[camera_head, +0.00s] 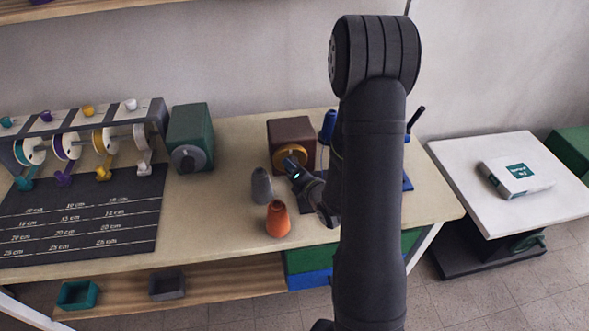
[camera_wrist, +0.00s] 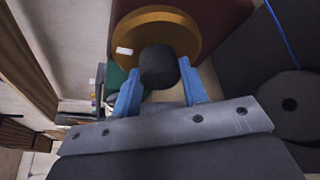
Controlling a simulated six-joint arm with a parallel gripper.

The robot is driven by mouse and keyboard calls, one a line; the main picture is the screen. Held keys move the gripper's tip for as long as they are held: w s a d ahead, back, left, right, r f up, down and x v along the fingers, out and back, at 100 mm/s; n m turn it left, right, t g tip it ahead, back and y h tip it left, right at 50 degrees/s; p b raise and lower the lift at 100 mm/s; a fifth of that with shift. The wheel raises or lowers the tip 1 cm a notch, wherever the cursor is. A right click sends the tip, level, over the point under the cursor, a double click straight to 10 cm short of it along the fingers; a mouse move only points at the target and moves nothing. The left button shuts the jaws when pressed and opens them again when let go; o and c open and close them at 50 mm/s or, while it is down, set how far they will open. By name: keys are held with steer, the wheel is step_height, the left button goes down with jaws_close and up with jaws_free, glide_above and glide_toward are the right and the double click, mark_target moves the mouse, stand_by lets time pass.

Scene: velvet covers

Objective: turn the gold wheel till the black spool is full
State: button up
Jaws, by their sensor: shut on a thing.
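The gold wheel (camera_head: 291,150) is mounted on the front of a brown box (camera_head: 292,130) on the bench. In the wrist view the wheel (camera_wrist: 190,22) fills the top middle, with a small white mark on its face. A dark round knob (camera_wrist: 158,66) stands out from the wheel. My gripper (camera_head: 296,170) is at the wheel, its blue fingers shut on the knob from both sides. A dark round body with a hole (camera_wrist: 292,120) shows at the right of the wrist view, near a blue thread; I cannot tell whether it is the black spool. My arm hides that area in the head view.
A grey cone (camera_head: 262,187) and an orange cone (camera_head: 278,219) stand close to the left of my gripper. A green box with a dial (camera_head: 190,137) and a rack of coloured spools (camera_head: 80,120) stand further left. A white side table (camera_head: 500,215) is at right.

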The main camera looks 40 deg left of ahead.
steer(key=shift+m+y, duration=0.6)
steer(key=shift+m, duration=0.6)
steer(key=o, duration=1)
steer(key=shift+c, duration=0.2)
steer(key=shift+d, duration=0.15)
steer(key=v, duration=1.7)
steer(key=shift+d, duration=0.15)
steer(key=shift+w+r, duration=0.1)
steer(key=shift+r, duration=0.05)
